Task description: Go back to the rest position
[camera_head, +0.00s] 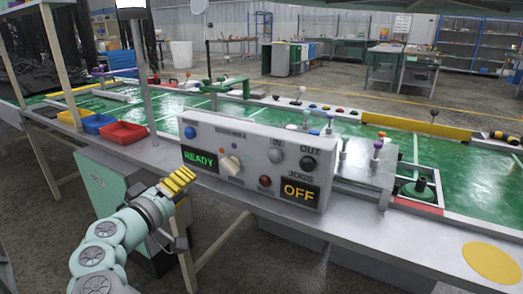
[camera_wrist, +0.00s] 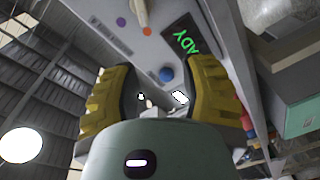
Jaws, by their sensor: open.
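My gripper (camera_head: 178,181) has yellow ribbed fingers and is in front of the left end of a grey control box (camera_head: 232,185). In the wrist view, my gripper (camera_wrist: 158,85) is open, with nothing seen held between its two fingers. The box's face lies beyond the fingers there, with a blue button (camera_wrist: 166,74) close to the gap. My arm reaches up from the bottom left in the head view. Whether the fingers touch the box cannot be told.
The box has a green READY display (camera_head: 200,158), an orange OFF display (camera_head: 299,192), a knob (camera_head: 231,164) and several buttons. It stands at the front of a long green-topped table (camera_head: 290,125). Red (camera_head: 123,132), blue and yellow trays are at left. A post (camera_head: 143,75) rises nearby.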

